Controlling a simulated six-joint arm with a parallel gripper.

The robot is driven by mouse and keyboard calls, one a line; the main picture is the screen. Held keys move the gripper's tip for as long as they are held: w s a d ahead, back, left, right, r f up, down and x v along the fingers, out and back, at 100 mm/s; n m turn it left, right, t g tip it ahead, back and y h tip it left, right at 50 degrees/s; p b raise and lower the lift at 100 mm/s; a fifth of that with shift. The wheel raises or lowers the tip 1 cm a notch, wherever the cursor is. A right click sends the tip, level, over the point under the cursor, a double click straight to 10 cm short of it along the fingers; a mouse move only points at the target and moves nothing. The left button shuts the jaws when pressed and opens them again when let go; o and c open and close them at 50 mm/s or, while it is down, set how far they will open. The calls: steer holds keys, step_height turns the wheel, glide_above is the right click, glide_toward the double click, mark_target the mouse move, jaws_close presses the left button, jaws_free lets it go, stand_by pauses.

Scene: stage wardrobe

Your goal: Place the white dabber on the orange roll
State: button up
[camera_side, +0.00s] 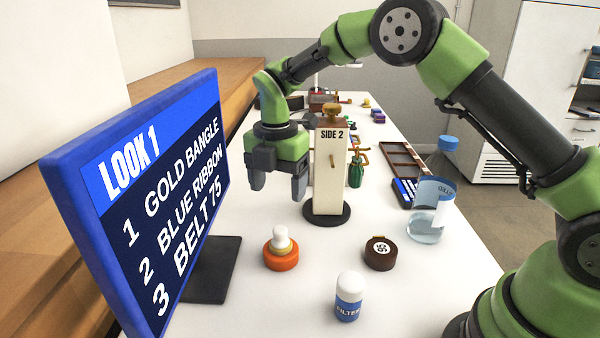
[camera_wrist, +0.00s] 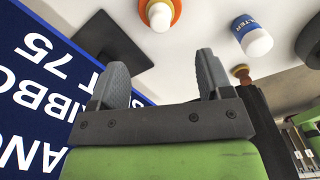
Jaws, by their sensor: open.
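The orange roll (camera_side: 281,260) lies flat on the white table in front of the screen. The white dabber (camera_side: 281,238) stands upright on top of the roll, with a tan collar at its foot. In the wrist view the white dabber (camera_wrist: 160,16) and part of the orange roll (camera_wrist: 177,9) show at the top edge, beyond the fingers. My gripper (camera_side: 279,188) is open and empty. It hangs above the table behind the roll, apart from it and from the dabber, beside the "SIDE 2" post. In the wrist view my gripper (camera_wrist: 159,80) has nothing between its fingers.
A blue-framed screen (camera_side: 150,190) stands at left. The "SIDE 2" post (camera_side: 330,170) is close right of my gripper. A brown roll marked 95 (camera_side: 380,253), a "FILTER" bottle (camera_side: 349,297) and a clear labelled container (camera_side: 430,215) stand at right. A compartment tray (camera_side: 402,165) lies farther back.

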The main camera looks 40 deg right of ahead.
steer(key=s+d+r+m+t, duration=0.1)
steer(key=s+r+m, duration=0.2)
steer(key=r+m, duration=0.15)
steer(key=s+r+m+t, duration=0.1)
steer(key=s+r+m, duration=0.15)
steer(key=r, duration=0.35)
steer(key=s+d+r+m+t+y, duration=0.1)
steer(key=s+r+m+t, duration=0.1)
steer(key=s+m, duration=0.7)
steer(key=s+d+r+m+t+y, duration=0.1)
steer(key=s+r+m+t, duration=0.2)
steer(key=s+m, duration=0.7)
steer(key=shift+s+m, duration=0.3)
steer(key=shift+s, duration=0.1)
